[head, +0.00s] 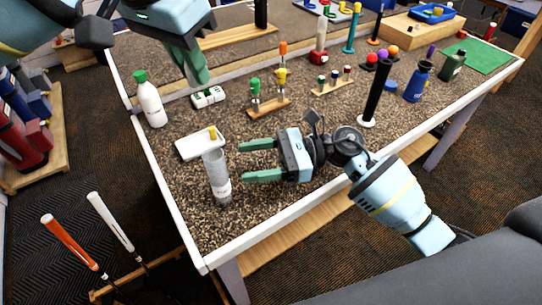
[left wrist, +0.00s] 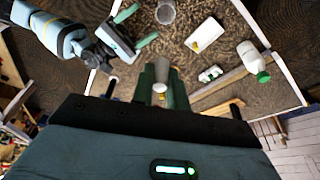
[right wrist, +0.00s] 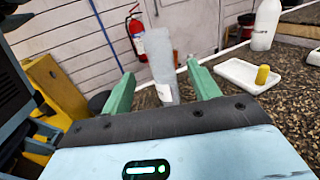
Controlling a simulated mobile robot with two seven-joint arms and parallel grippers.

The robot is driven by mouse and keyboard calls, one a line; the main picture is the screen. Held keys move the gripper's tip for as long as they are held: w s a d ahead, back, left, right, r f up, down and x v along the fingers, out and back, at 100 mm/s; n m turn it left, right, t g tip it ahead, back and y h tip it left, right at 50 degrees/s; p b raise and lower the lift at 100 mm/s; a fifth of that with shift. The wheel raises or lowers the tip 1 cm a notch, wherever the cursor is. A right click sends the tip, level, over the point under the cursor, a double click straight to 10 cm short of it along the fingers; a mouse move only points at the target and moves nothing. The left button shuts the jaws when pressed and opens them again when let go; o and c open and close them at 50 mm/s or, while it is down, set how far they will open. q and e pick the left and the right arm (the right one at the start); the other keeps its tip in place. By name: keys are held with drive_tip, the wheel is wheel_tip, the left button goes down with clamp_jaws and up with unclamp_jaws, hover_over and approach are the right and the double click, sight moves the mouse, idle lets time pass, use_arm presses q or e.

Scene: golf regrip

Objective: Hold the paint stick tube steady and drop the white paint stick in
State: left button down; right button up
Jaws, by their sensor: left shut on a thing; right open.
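The paint stick tube (head: 217,179), a clear grey cylinder with a label, stands upright near the table's front left. My right gripper (head: 259,160) is open just right of the tube, fingers pointing at it. In the right wrist view the tube (right wrist: 163,68) shows between and beyond the open fingers, not clamped. My left gripper (head: 198,78) is high over the table's far left part, pointing down. In the left wrist view its fingers are shut on the white paint stick (left wrist: 160,76); the head view hides the stick. The tube's open top (left wrist: 166,12) shows beyond it.
A white tray (head: 188,149) with a yellow stick lies just behind the tube. A white bottle with a green cap (head: 150,102) stands at the left edge. A small white block (head: 208,97) and a wooden stand (head: 270,106) lie behind. A black grip (head: 377,92) stands upright to the right.

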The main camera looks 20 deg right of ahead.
sight(216, 167)
drive_tip(key=a, duration=0.7)
drive_tip(key=shift+w+a, duration=0.3)
drive_tip(key=shift+a, duration=0.05)
drive_tip(key=c, duration=1.1)
use_arm(q)
wheel_tip(216, 167, down, 10)
drive_tip(key=m+g, duration=0.2)
drive_tip(key=m, duration=0.8)
drive_tip(key=shift+h, duration=0.3)
